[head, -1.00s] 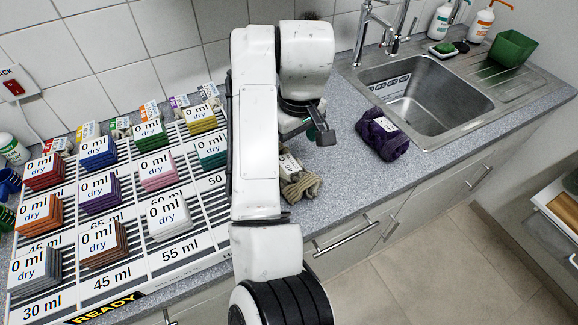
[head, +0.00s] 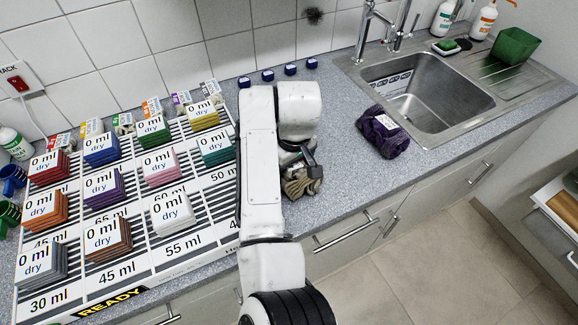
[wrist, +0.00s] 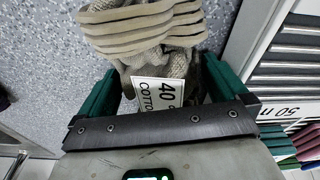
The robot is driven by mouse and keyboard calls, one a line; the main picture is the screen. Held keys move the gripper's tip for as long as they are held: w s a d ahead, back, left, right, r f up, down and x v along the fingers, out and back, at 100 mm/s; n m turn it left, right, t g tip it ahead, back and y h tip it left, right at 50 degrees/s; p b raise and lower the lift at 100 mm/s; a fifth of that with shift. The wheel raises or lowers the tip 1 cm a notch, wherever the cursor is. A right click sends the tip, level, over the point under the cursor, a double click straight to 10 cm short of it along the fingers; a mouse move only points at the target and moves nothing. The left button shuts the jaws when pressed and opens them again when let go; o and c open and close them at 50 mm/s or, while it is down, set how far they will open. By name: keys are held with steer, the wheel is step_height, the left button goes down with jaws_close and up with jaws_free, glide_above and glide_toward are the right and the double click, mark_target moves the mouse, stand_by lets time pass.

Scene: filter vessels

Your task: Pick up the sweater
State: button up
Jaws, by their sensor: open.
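A beige knitted garment (head: 300,184), folded in a bundle, lies on the grey counter to the right of the striped rack, partly hidden by my arm. In the wrist view the knitted garment (wrist: 145,30) shows ribbed folds and a white tag reading 40 and part of "COTTON". My gripper (wrist: 160,68) is open, its green fingers on either side of the tag end of the bundle; I cannot tell whether they touch it. In the head view my gripper (head: 306,165) is low over the bundle. A dark purple folded bundle (head: 382,132) with a white tag lies farther right.
The striped rack (head: 110,265) with several stacks of coloured pieces labelled "0 ml dry" fills the left of the counter. A steel sink (head: 430,100) is at the right. Several small blue items (head: 290,69) stand along the wall. Counter between the bundles is clear.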

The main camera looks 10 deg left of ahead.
steer(key=c, duration=0.9)
steer(key=shift+c, duration=0.3)
steer(key=shift+r, duration=0.15)
